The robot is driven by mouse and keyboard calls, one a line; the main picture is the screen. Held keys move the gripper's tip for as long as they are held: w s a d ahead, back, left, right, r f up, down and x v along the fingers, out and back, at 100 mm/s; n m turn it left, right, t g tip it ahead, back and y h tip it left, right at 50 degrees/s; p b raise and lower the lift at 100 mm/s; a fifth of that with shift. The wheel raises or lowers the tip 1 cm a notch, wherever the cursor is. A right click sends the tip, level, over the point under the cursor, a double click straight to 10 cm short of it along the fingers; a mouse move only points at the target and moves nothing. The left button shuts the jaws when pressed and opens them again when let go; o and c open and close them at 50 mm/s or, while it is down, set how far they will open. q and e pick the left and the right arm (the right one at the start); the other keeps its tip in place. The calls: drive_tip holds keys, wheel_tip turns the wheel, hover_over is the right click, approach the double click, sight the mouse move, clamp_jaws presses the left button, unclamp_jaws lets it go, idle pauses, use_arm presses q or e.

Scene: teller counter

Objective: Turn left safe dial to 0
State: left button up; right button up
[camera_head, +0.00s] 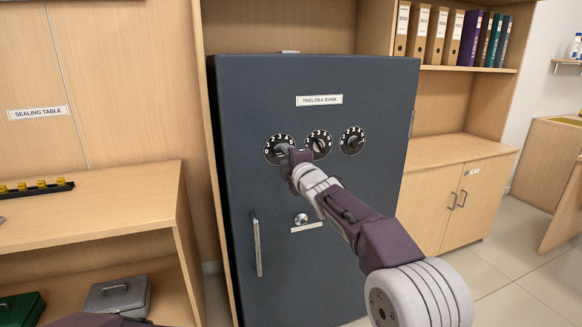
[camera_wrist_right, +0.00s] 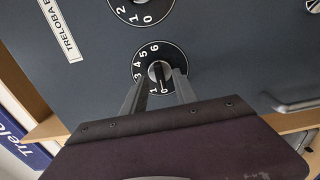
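The dark blue-grey safe (camera_head: 330,85) carries three dials in a row. The left safe dial (camera_head: 270,146) is black with white digits and is partly covered by my right gripper (camera_head: 287,153). In the right wrist view the left dial (camera_wrist_right: 157,50) sits between the fingertips of my right gripper (camera_wrist_right: 160,78). The fingers stand apart, one on each side of its knob. I cannot tell whether they touch it or which digit is set. My left gripper is out of view.
The middle dial (camera_head: 319,145) is close to the right of my gripper, and the right dial (camera_head: 352,140) lies beyond it. Below are a round lock knob (camera_head: 301,219) and a vertical handle (camera_head: 257,245). A wooden table (camera_head: 90,205) stands left of the safe, a cabinet (camera_head: 430,200) right.

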drive_tip(key=b+v, duration=0.1)
drive_tip(key=v, duration=0.5)
drive_tip(key=shift+s, duration=0.3)
drive_tip(key=shift+d, duration=0.1)
